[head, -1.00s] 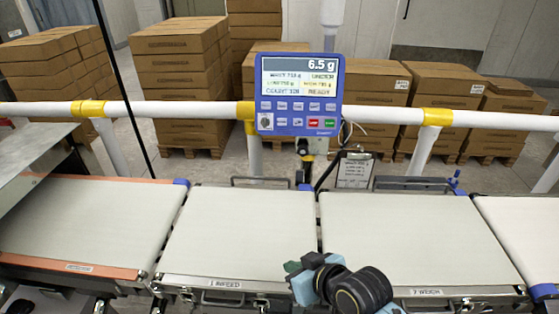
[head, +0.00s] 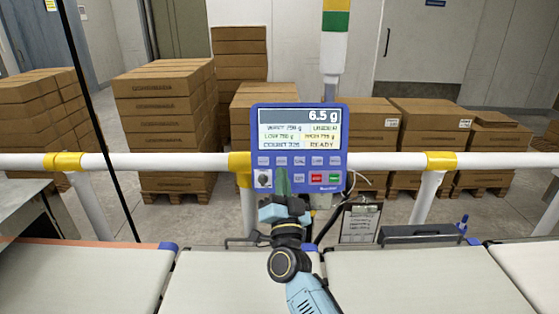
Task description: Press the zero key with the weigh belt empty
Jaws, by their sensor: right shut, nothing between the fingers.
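The blue control terminal (head: 298,196) stands on the rail, its screen (head: 299,129) reading 6.5 g and READY. Two rows of small keys lie below the screen; the lower row includes a red key (head: 317,178) and a green key (head: 334,178). The key labels are too small to read, so I cannot tell which is zero. My right gripper (head: 283,181) is shut and empty, its green fingertips in front of the lower key row, left of the red key. They hide part of that row; I cannot tell if they touch. The visible part of the weigh belt (head: 420,280) is bare.
The infeed belt (head: 205,285) beside the weigh belt is bare where visible. A white rail (head: 375,162) with yellow clamps crosses behind the belts. A clipboard (head: 360,222) hangs right of the terminal. Stacked cartons (head: 165,125) stand beyond the rail.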

